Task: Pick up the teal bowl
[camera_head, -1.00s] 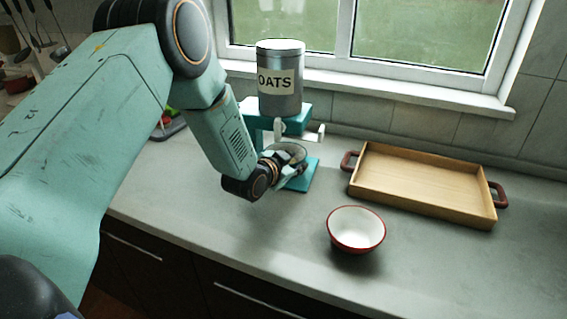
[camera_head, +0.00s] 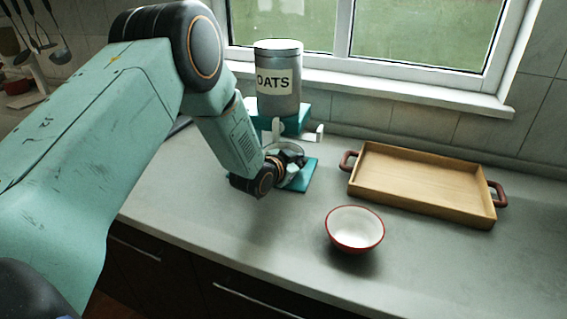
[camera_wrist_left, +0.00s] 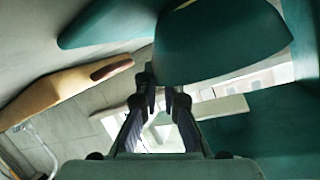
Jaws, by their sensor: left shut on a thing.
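The teal bowl shows in the wrist view as a large curved teal wall (camera_wrist_left: 215,45) close above the fingers. In the head view only its pale rim and inside (camera_head: 287,147) show, behind my left gripper, between the teal stand's shelf and its base. My left gripper (camera_head: 296,158) is shut on the bowl's edge; in the wrist view its two dark fingers (camera_wrist_left: 165,92) meet the teal wall. The bowl's far side and underside are hidden. I cannot tell whether it touches the base. My right gripper is not in view.
A grey OATS tin (camera_head: 278,85) stands on the teal stand (camera_head: 304,178) close to my gripper. A red-rimmed white bowl (camera_head: 355,230) stands at front right. A wooden tray (camera_head: 420,185) with dark handles lies at the back right. The counter's front left is clear.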

